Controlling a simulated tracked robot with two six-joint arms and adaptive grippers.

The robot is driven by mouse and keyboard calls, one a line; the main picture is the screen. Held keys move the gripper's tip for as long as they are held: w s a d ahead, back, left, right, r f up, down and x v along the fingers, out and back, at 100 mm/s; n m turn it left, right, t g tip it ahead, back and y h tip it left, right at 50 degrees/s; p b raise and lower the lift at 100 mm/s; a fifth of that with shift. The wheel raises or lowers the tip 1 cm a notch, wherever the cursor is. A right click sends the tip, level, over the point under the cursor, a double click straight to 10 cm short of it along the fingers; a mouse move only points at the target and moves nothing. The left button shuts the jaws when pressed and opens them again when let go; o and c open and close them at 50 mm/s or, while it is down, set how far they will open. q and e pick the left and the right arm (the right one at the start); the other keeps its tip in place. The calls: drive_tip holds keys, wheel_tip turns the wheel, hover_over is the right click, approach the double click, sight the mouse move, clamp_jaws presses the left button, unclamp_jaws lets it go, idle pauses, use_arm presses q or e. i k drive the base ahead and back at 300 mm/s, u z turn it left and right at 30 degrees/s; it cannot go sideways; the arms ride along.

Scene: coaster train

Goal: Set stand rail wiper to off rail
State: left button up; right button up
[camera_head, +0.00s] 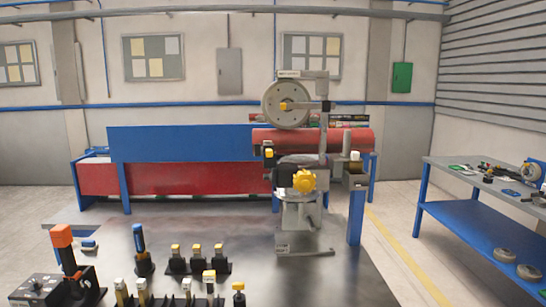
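A grey stand (299,212) rises from the dark table right of the middle. It carries a grey wheel (279,112) at the top, a red tubular rail (345,141) across it and a yellow star-shaped knob (304,181) on its front. A small yellow-tipped part (268,153) sits left of the stand, just below the rail. A pale-tipped part (355,155) sits at its right. I cannot tell which part is the rail wiper, nor its setting. Neither of my grippers shows in the head view.
Several yellow-tipped parts stand on black bases on the dark table (330,278), front left. An orange-topped lever (62,237) and a blue-handled tool (139,240) stand beside them. A blue workbench (478,220) with parts is at right. The table's right front is clear.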

sight(268, 152)
drive_tip(key=k, duration=1.05)
drive_tip(key=u, duration=0.25)
drive_tip(key=i, duration=0.75)
drive_tip(key=u, duration=0.55)
drive_tip(key=i, duration=0.95)
drive_tip(key=z, duration=0.45)
